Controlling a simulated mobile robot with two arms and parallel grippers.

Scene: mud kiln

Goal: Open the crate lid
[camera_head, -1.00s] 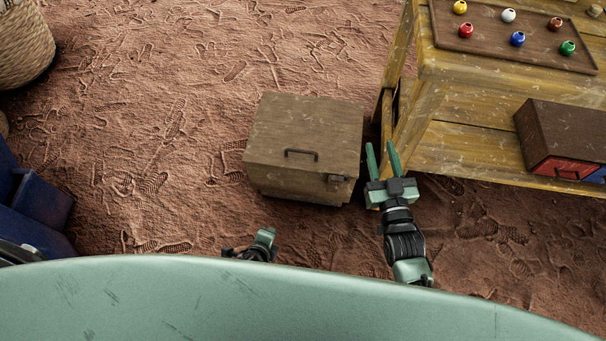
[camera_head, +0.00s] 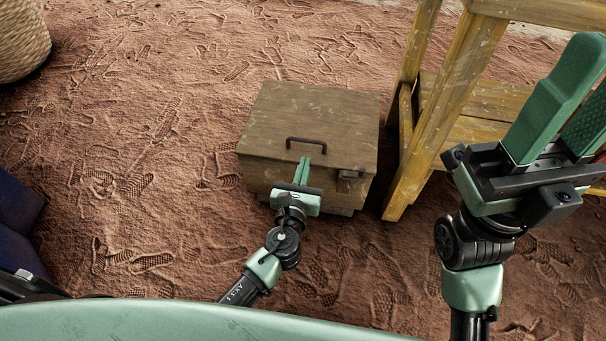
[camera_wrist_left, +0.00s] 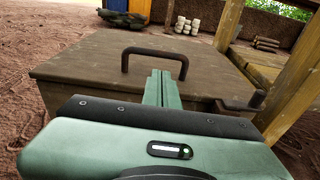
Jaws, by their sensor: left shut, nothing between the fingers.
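The brown wooden crate (camera_head: 305,110) stands on the ground with its lid (camera_head: 330,115) closed. It also shows in the left wrist view (camera_wrist_left: 90,55). A dark bar handle (camera_head: 306,142) is on the lid, and a metal latch (camera_head: 350,180) is at the front right edge. My left gripper (camera_head: 304,163) is shut and empty at the front of the lid. In the left wrist view its fingertips (camera_wrist_left: 159,74) point at the handle (camera_wrist_left: 154,54), just in front of it and not around it. My right gripper (camera_head: 592,85) is raised at the right, open and empty, away from the crate.
A yellow wooden table (camera_head: 440,110) stands just right of the crate, its leg close to the crate's side. A woven basket (camera_head: 22,40) is at the upper left. The ground left of the crate is clear.

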